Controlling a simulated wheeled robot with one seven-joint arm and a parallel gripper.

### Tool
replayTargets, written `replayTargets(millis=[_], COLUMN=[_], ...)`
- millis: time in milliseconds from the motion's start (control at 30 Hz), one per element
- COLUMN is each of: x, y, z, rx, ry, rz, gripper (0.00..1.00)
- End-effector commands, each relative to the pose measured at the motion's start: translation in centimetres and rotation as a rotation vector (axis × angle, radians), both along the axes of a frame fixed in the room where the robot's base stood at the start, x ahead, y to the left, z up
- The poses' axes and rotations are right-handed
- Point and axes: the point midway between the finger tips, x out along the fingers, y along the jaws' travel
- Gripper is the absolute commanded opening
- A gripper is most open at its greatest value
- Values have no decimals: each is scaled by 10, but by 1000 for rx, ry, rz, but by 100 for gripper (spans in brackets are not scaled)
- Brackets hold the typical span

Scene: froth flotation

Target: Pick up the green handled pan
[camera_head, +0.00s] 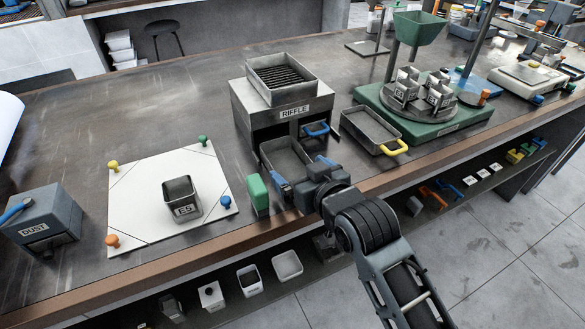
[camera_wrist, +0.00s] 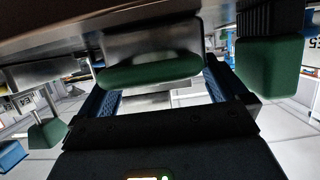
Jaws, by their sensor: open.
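The green handled pan is a grey metal tray (camera_head: 286,158) in front of the riffle box in the head view. Its green handle (camera_wrist: 155,72) shows in the wrist view, but my gripper and arm hide it in the head view. My gripper (camera_head: 303,176) is open at the pan's near end. In the wrist view, the blue fingers of my gripper (camera_wrist: 162,94) stand to either side of the handle. I cannot tell whether they touch it.
A green block (camera_head: 258,194) stands close left of my gripper. The riffle box (camera_head: 285,100) holds a blue-handled pan (camera_head: 316,130). A yellow-handled pan (camera_head: 370,128) lies to the right. A white board (camera_head: 140,205) bears a square can (camera_head: 180,197). The bench edge (camera_head: 230,240) is near.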

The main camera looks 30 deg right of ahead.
Motion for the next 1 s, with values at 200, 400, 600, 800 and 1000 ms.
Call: replayTargets(millis=[200,400,600,800,1000], x=[15,15,15,14,15], y=[0,0,0,0,0], z=[-6,-7,-7,-7,-6], rx=[0,0,0,0,0], ry=[1,0,0,0,-1], rz=[0,0,0,0,0], gripper=[100,99,80,61,57])
